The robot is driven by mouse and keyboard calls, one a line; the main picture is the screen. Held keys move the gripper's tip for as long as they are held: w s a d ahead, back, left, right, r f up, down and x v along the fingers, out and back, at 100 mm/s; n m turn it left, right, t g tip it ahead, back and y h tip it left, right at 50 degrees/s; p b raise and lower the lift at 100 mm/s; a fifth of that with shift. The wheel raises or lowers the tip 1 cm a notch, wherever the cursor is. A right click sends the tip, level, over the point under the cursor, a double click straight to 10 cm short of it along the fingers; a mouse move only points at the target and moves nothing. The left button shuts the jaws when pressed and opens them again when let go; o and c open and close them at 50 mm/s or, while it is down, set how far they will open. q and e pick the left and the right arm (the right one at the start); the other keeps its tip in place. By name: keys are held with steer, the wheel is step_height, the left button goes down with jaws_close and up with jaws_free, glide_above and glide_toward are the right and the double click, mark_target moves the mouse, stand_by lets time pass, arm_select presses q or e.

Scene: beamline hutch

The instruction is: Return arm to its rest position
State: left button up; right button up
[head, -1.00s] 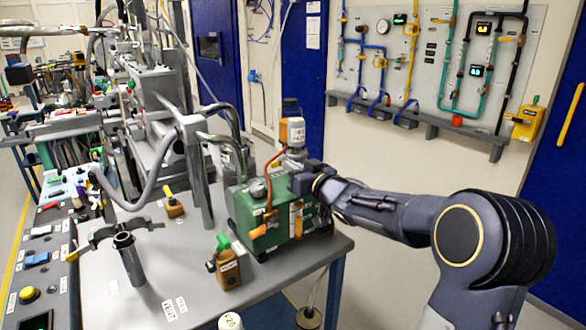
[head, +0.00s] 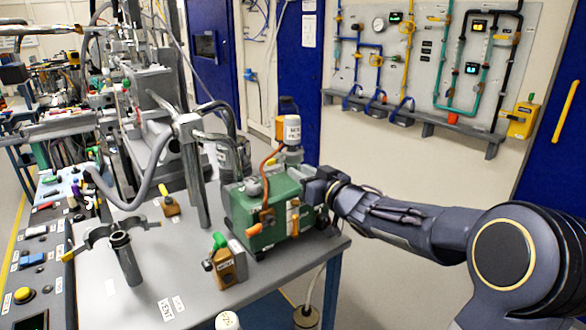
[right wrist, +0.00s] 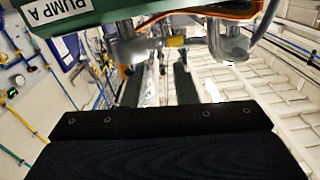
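My right arm (head: 420,228) comes in from the right and reaches toward the bench. Its gripper (head: 322,190) is beside the right end of the green pump (head: 258,208); the fingertips are hard to make out there. In the right wrist view, the two dark fingers (right wrist: 158,85) stand apart with a gap between them and nothing clearly held. The pump body, labelled PUMP A (right wrist: 62,28), fills the upper left of that view, close to the gripper. I cannot tell whether they touch. My left gripper is not in view.
The grey bench (head: 205,285) carries a brown valve block (head: 226,268) with a green knob, an upright metal tube (head: 126,258) and beamline hardware. A pipe panel (head: 440,60) with a ledge is on the back wall.

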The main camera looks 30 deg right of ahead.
steer(key=shift+s+d, duration=0.1)
steer(key=shift+s, duration=1)
steer(key=s+a+f+g+p, duration=0.2)
steer(key=s+a, duration=0.4)
steer(key=s, duration=0.3)
steer(key=s+a+f+m+g+y+p, duration=0.1)
steer(key=s+a+f+g, duration=0.3)
steer(key=s, duration=0.6)
steer(key=s+a+f+g+y+p, duration=0.1)
steer(key=s+a+f+g+p, duration=0.2)
steer(key=s+a+g, duration=0.3)
steer(key=s+a+f, duration=0.1)
steer(key=s+a, duration=0.1)
steer(key=s, duration=0.2)
steer(key=shift+s+m, duration=0.25)
steer(key=shift+m, duration=0.05)
steer(key=shift+o, duration=0.3)
